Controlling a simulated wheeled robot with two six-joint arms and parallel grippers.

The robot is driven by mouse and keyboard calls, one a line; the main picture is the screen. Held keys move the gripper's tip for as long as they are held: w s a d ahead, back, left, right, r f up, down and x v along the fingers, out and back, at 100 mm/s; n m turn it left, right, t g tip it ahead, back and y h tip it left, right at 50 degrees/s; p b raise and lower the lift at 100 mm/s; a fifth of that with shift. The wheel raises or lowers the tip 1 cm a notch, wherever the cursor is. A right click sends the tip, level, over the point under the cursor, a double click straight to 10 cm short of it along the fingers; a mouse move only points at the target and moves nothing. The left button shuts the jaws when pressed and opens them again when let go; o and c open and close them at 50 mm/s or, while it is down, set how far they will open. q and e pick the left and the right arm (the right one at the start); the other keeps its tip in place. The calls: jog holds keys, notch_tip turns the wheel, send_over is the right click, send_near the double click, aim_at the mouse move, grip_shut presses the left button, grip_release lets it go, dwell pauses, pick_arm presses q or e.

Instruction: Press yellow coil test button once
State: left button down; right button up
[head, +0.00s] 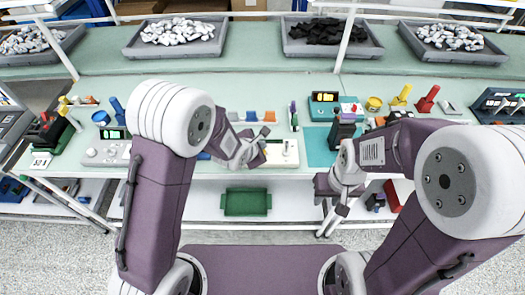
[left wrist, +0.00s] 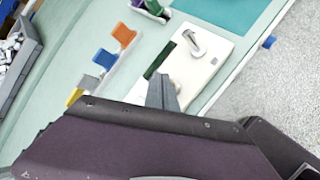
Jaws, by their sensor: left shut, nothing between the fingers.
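A white panel (head: 283,160) lies near the table's front edge, with a small upright metal lever on it. In the left wrist view the panel (left wrist: 213,64) shows the silver lever (left wrist: 195,44) and a dark green strip (left wrist: 166,60). My left gripper (head: 262,158) is shut and empty over the panel's left end; its fingertips (left wrist: 160,78) show beside the green strip. I cannot tell whether they touch the panel. No yellow button can be made out on the panel; the gripper covers part of it. My right gripper (head: 332,214) hangs in front of the table edge, its jaws unclear.
Behind the panel stands a row of coloured tabs, including an orange tab (left wrist: 124,35) and a yellow tab (left wrist: 74,97). A teal mat (head: 318,150) lies to the right. Grey trays (head: 312,48) line the back. A green bin (head: 246,203) sits below the table.

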dwell(0.6)
pick_arm(q)
jog(key=shift+f+b, duration=0.35)
jog(key=shift+f, duration=0.1)
jog(key=shift+f+b, duration=0.4)
jog(key=shift+f, duration=0.1)
dwell(0.4)
dwell(0.4)
jog(key=shift+r+p, duration=0.8)
jog(key=shift+r, duration=0.15)
notch_tip(320, 180, up, 5)
jog(key=p, duration=0.4)
jog(key=shift+r+p, duration=0.1)
jog(key=shift+p, duration=0.2)
jog(key=shift+a, duration=0.1)
